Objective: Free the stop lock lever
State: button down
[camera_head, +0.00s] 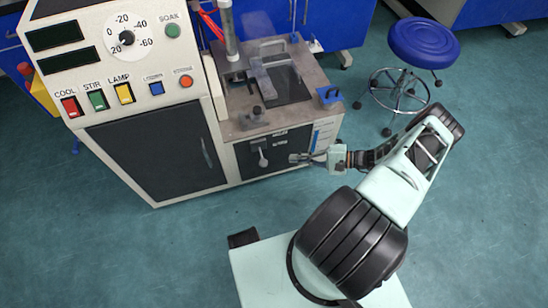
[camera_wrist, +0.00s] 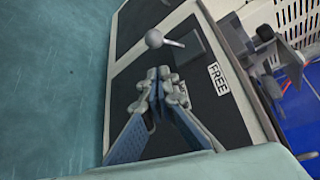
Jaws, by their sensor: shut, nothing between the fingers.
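The stop lock lever (camera_head: 262,157) is a pale handle on the dark front panel of the machine's right-hand section. In the wrist view the lever (camera_wrist: 155,39) shows as a round ball end with a short grey rod running to the panel. My gripper (camera_head: 293,158) is just right of the lever in the head view, in front of the panel. In the wrist view my gripper (camera_wrist: 160,74) is shut and empty, its tips below the ball and apart from it in the picture. A FREE label (camera_wrist: 217,78) is right of the fingers; another label is partly hidden behind them.
The machine has a grey door (camera_head: 160,150) to the left and a worktop (camera_head: 235,125) with a clamp fixture above the panel. A blue stool (camera_head: 424,43) stands at the back right. The floor (camera_head: 130,250) in front is clear.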

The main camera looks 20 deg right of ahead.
aim_at(262, 157)
jog(key=x, duration=1)
jog(key=shift+b, duration=0.45)
jog(key=shift+s+r+m+g, duration=0.2)
jog(key=shift+r+m+g, duration=0.05)
jog(key=shift+m+g, duration=0.15)
jog(key=shift+s+r+m+g+h, duration=0.2)
jog(key=shift+r+m+g+h, duration=0.2)
jog(key=shift+r+m+g, duration=0.5)
jog(key=shift+s+r+m+g+h, duration=0.2)
jog(key=shift+r+m+g+h, duration=0.2)
jog(key=shift+r+m+g, duration=0.5)
jog(key=shift+d+r, duration=0.1)
jog(key=shift+r, duration=0.2)
